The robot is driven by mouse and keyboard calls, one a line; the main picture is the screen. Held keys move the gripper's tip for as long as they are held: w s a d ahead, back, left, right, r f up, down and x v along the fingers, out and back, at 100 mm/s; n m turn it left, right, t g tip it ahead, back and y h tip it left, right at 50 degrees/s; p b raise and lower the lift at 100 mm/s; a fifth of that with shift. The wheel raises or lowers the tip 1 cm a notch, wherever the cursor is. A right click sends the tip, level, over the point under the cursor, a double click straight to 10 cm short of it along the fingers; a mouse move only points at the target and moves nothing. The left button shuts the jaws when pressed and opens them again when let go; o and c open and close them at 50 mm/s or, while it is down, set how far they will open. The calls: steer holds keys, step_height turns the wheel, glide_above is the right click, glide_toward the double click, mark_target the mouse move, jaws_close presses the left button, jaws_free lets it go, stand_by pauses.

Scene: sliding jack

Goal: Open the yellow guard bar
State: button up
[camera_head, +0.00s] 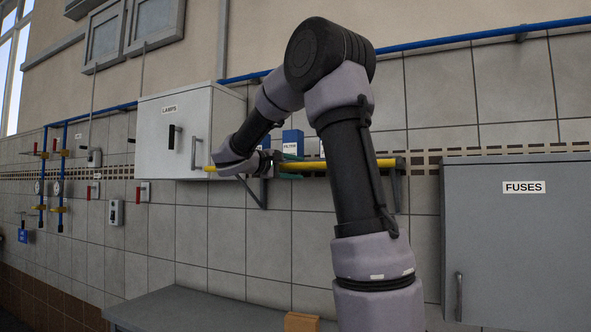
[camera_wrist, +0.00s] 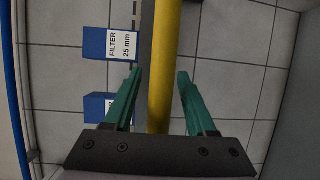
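The yellow guard bar (camera_head: 386,163) runs level along the wall, held by grey brackets (camera_head: 397,185), and my arm hides part of its middle. In the wrist view the bar (camera_wrist: 163,45) passes lengthwise between the two green fingers of my gripper (camera_wrist: 160,73). The fingers are spread on either side of the bar, with small gaps visible, so my gripper is open around it and not clamped. In the head view my gripper (camera_head: 292,167) is at the bar, with its green fingertips partly seen.
Blue filter boxes (camera_head: 292,139) stand behind the bar; one labelled FILTER 25 mm (camera_wrist: 108,44) is left of my fingers in the wrist view. A LAMPS cabinet (camera_head: 155,145) is at left, a FUSES cabinet (camera_head: 520,235) at right. A grey bench (camera_head: 190,310) is below.

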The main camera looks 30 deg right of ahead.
steer(key=v, duration=1)
steer(key=shift+a, duration=0.4)
steer(key=shift+s, duration=0.1)
steer(key=s+d+f+m+g+y, duration=0.15)
steer(key=s+d+f+y, duration=0.35)
steer(key=s+f+y, duration=0.5)
steer(key=s+a+f+m+t+y, duration=0.2)
steer(key=s+a+f+m+y, duration=0.1)
steer(key=s+a, duration=0.3)
steer(key=s+a+f+m+t+y, duration=0.2)
steer(key=s+a+f+m+y, duration=0.1)
steer(key=s+a+y, duration=0.2)
steer(key=shift+s+a+f+y, duration=0.4)
steer(key=shift+s+a, duration=0.2)
steer(key=shift+s, duration=0.5)
